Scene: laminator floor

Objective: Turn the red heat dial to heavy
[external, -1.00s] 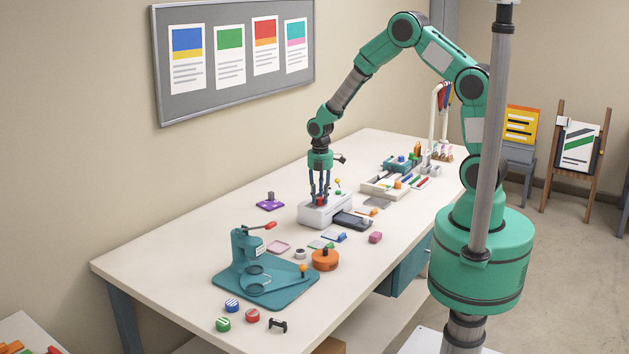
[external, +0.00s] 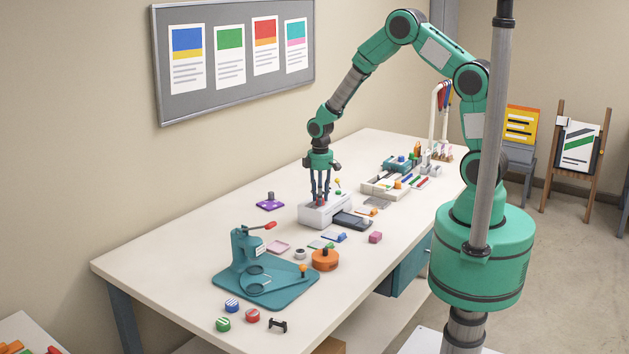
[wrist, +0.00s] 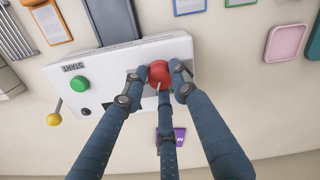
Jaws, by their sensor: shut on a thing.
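The red heat dial (wrist: 159,72) sits on top of the white laminator (wrist: 150,57) in the wrist view. A thin pale mark on the dial points toward the bottom of that picture. My three-fingered gripper (wrist: 158,78) is shut on the dial, with fingertips around its sides. In the external view my gripper (external: 321,198) points straight down onto the laminator (external: 325,212), and its fingers mostly cover the dial. No heat setting labels can be read around the dial.
A green START button (wrist: 79,84) and a yellow-knobbed lever (wrist: 54,118) are on the laminator's left side in the wrist view. A purple block base (external: 270,205) lies beside the laminator. A teal press (external: 262,275) and orange round tool (external: 325,260) stand nearer.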

